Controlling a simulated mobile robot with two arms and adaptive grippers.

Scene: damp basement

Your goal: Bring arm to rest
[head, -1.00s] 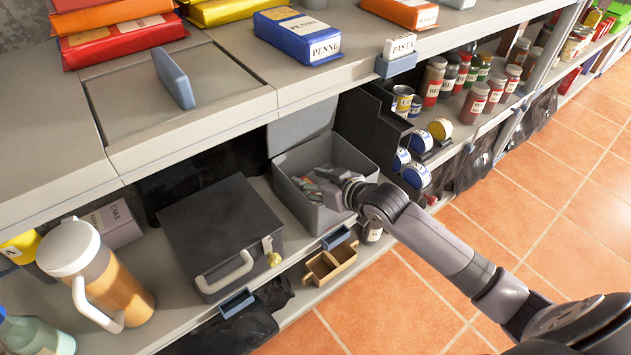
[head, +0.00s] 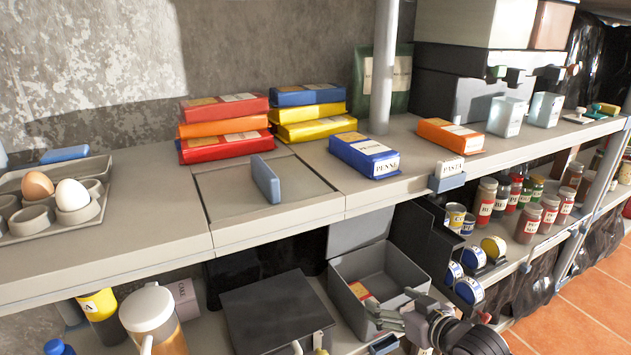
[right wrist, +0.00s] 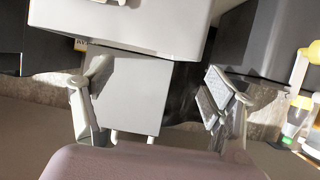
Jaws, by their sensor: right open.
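My right gripper (head: 393,305) shows at the bottom of the head view, by the front right corner of the open grey bin (head: 345,268) on the lower shelf. Its fingers are spread and I see nothing between them. In the right wrist view the two fingers (right wrist: 155,108) stand apart, with a pale panel visible beyond the gap. Whether the gripper touches the bin, I cannot tell. Most of my right arm is below the picture edge. My left gripper is in neither view.
A red-and-yellow packet (head: 361,292) lies in the bin. A dark lidded box (head: 270,310) stands left of it, and cans (head: 470,290) and jars stand right. The upper shelf (head: 130,245) overhangs, holding packets and an egg tray (head: 95,212). Tiled floor (head: 555,325) is open at the right.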

